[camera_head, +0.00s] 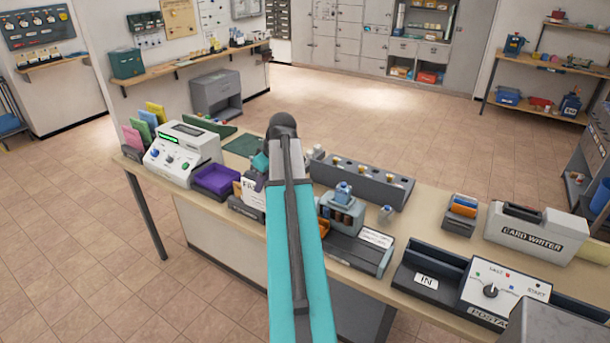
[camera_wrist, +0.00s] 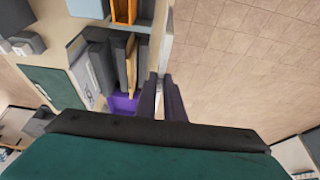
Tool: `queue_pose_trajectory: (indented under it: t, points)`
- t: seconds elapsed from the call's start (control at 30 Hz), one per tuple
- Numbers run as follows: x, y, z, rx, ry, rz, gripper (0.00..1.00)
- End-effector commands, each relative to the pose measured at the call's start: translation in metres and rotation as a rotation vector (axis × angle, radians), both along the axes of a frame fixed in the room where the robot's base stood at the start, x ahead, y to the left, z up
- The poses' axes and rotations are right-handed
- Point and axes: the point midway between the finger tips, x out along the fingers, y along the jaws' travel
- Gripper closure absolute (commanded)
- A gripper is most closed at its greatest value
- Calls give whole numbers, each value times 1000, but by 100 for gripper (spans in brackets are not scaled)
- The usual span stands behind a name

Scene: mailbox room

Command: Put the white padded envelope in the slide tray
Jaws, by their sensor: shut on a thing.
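My gripper (camera_wrist: 161,98) shows in the wrist view, its two dark fingers close together above the counter's edge. It is shut on a thin pale thing, seen edge-on, that looks like the white padded envelope (camera_wrist: 160,106); the fingers hide most of it. In the head view my arm hides the gripper. A purple tray (camera_head: 215,180) sits on the counter to the left of my arm; it also shows just left of the fingers in the wrist view (camera_wrist: 122,104). I cannot tell which tray is the slide tray.
A rack with grey dividers (camera_wrist: 118,50) and a tan envelope (camera_wrist: 131,65) stands beside the purple tray. A white console (camera_head: 183,150) is at left. A dark IN tray (camera_head: 405,277) and a card writer (camera_head: 535,232) are at right. Open floor (camera_head: 60,240) lies left of the counter.

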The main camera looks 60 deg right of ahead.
Motion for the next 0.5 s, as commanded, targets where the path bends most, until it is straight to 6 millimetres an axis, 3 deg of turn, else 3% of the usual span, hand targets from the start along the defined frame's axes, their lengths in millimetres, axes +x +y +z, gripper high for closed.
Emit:
queue_pose_trajectory:
  t: [0.2, 0.5]
  points:
    - [-50, -50, 7, 1, 0, -8, 100]
    - [-101, -91, 9, 0, 0, -9, 100]
